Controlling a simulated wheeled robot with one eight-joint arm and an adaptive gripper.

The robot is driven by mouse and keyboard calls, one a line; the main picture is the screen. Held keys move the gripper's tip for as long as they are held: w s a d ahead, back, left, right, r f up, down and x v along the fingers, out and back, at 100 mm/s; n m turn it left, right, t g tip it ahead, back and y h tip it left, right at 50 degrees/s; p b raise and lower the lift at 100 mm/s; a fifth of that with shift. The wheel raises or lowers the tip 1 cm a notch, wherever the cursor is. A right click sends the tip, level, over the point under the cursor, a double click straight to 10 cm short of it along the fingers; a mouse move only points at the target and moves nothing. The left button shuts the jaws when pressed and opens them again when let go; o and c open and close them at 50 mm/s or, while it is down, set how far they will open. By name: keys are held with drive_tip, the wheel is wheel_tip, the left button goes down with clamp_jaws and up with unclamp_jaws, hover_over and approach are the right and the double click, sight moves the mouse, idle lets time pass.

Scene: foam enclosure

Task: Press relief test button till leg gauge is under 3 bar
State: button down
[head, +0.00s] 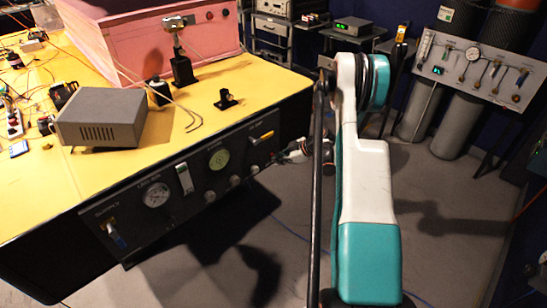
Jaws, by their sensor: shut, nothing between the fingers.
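A dark panel (180,225) on the front of the yellow bench carries the controls. A white-faced round gauge (157,195) sits left of centre under a label that seems to begin "LEG"; its needle is too small to read. A greenish-faced gauge (219,159) sits farther right. Several small round knobs or buttons (235,181) line the panel's lower right; I cannot tell which is the relief test button. My gripper (279,158) is shut and empty at the panel's right end, partly hidden by my arm. I cannot tell whether it touches the panel.
A grey box (101,117) and pink foam enclosure (155,45) stand on the bench (190,140). Another gauge board (480,68) stands at right. The floor between is mostly clear.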

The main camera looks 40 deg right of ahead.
drive_tip(key=shift+s, duration=0.85)
drive_tip(key=shift+s+d, duration=0.1)
drive_tip(key=shift+s, duration=0.05)
drive_tip(key=s, duration=0.4)
drive_tip(key=shift+s+d, duration=0.15)
drive_tip(key=shift+s, duration=0.2)
idle(0.4)
